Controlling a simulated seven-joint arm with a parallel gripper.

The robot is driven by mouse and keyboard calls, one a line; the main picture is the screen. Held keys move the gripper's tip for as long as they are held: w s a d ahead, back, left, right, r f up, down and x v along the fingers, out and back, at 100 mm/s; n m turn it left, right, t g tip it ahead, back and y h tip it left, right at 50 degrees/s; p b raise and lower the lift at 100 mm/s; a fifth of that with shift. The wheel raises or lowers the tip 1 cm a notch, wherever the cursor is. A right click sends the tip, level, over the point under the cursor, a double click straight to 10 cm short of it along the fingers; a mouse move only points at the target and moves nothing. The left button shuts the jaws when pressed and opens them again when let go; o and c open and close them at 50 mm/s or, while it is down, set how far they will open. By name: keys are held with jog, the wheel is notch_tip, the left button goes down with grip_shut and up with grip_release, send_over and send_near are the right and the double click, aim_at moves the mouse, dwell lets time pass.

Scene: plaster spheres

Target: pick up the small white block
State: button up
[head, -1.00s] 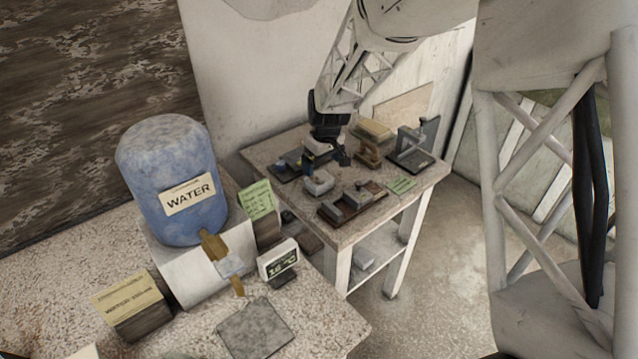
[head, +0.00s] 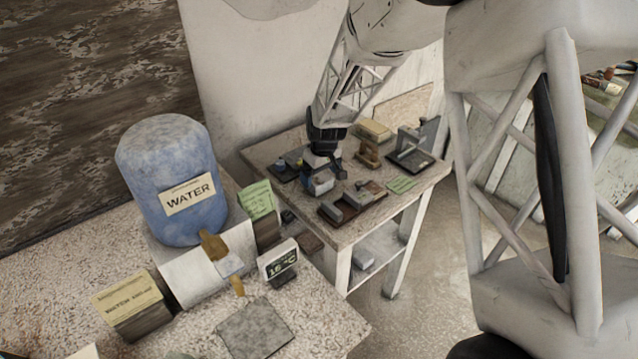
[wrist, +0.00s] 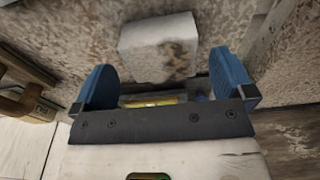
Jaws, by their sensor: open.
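The small white block (wrist: 158,36) lies on the speckled tabletop in the wrist view, pale on top with a darker, stained near face. My gripper (wrist: 163,64) is open. Its two blue fingers point toward the block, one on each side, with a gap at both sides. I cannot tell how far the fingertips reach along it. In the head view my gripper (head: 321,184) is low over the small side table (head: 345,231), and it mostly hides the block there.
A metal stand (head: 410,150), a tan block (head: 374,130) and a green note (head: 401,184) lie to the right.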

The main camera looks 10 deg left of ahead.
aim_at(319, 178)
jog(key=shift+a+f, duration=0.2)
jog(key=shift+f, duration=1.35)
jog(key=shift+c, duration=0.2)
jog(key=c, duration=1)
